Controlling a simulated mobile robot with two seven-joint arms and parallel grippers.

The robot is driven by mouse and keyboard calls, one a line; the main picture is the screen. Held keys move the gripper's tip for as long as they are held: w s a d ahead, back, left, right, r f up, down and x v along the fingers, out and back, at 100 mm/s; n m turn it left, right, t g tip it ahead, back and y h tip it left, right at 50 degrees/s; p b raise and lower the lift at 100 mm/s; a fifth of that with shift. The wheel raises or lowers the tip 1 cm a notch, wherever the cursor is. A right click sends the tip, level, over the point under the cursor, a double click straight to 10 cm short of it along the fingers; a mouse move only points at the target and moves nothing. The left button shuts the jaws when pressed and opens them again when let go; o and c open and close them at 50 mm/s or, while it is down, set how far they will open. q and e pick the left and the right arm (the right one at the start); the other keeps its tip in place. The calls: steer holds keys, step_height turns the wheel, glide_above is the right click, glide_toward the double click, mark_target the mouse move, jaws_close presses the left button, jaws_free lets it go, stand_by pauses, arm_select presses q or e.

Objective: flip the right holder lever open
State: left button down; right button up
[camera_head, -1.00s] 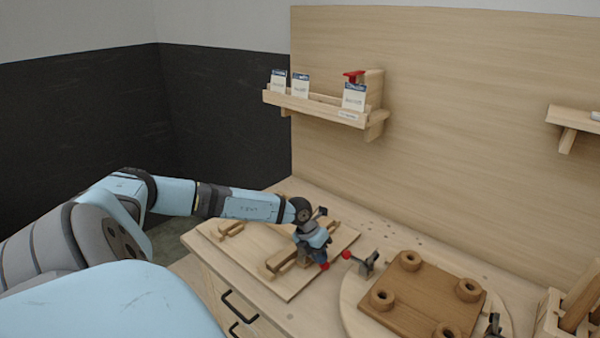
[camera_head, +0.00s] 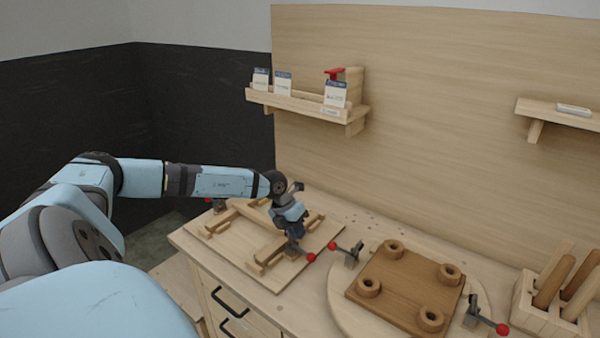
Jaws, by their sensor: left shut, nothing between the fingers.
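My left gripper (camera_head: 297,235) is shut and empty, pointing down over the right part of a pale wooden board (camera_head: 233,248). Just below its fingers is a dark lever (camera_head: 294,250) with a red knob (camera_head: 311,257), at the right wooden holder (camera_head: 270,254). The lever lies low, its knob towards the board's right edge. I cannot tell whether the fingers touch it. A left holder (camera_head: 220,224) sits farther back on the board, with a dark, red-tipped lever (camera_head: 214,205) near it, partly behind my arm. My right gripper is not in view.
A round board (camera_head: 340,292) carries a brown plate (camera_head: 405,288) with ring-shaped feet. Red-knobbed clamps stand at its left (camera_head: 352,255) and right (camera_head: 472,313). A slotted wooden rack (camera_head: 540,315) is at far right. A shelf with cards (camera_head: 300,103) hangs behind.

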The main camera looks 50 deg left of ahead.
arm_select(q)
step_height(320, 180, up, 6)
steer(key=s+b, duration=0.1)
steer(key=shift+a+r, duration=0.15)
steer(key=shift+a, duration=0.25)
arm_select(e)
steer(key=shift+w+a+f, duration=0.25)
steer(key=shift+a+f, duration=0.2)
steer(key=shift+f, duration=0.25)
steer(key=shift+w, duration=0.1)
arm_select(q)
steer(key=shift+s, duration=0.1)
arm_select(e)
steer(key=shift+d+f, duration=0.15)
